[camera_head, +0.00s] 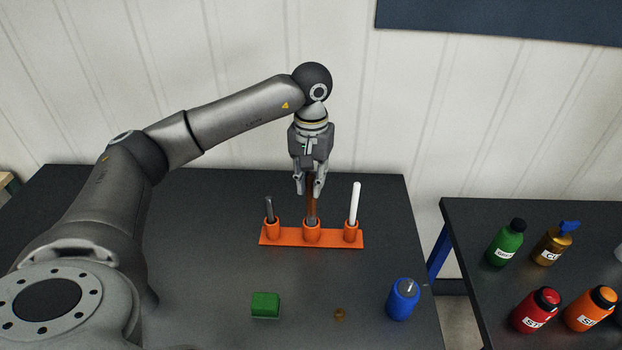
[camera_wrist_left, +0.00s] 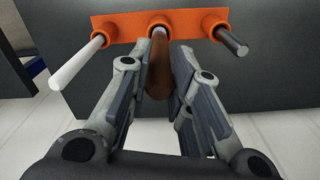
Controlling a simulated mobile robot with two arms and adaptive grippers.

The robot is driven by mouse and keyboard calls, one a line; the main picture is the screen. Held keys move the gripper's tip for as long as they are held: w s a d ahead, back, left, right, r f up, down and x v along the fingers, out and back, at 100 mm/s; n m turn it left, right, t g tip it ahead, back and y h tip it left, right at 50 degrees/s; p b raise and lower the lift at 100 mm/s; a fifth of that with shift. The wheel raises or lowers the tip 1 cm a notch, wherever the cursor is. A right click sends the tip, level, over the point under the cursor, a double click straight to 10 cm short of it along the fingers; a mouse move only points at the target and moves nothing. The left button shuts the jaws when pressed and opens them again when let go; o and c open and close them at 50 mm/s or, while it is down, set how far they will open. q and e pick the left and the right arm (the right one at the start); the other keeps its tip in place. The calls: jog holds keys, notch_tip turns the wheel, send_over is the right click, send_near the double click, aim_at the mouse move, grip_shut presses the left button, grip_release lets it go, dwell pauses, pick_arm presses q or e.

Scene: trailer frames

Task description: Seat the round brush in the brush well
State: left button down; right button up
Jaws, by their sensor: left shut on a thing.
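The round brush (camera_head: 312,208) has a brown handle and a silvery lower part, and it stands about upright. Its lower end is at the middle cup of an orange rack (camera_head: 290,239), and its tip is hidden by the cup rim. My left gripper (camera_head: 310,190) is above the rack with its fingers shut on the brown handle. In the left wrist view the handle (camera_wrist_left: 160,75) lies between the fingers and the silvery part meets the middle cup (camera_wrist_left: 158,20). I cannot tell how deep it sits. My right gripper is not in view.
A dark rod (camera_head: 269,209) and a white rod (camera_head: 355,203) stand in the outer cups, close beside the gripper. A green block (camera_head: 265,304), a small brown piece (camera_head: 340,314) and a blue bottle (camera_head: 402,300) are nearer on the dark table. Several bottles stand on the right table (camera_head: 470,215).

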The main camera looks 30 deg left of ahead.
pick_arm(q)
jog(key=shift+f+b, duration=1.65)
jog(key=shift+f, duration=0.5)
jog(key=c, duration=1.2)
grip_release()
jog(key=shift+r, duration=0.1)
jog(key=shift+c, duration=0.2)
notch_tip(320, 180, up, 12)
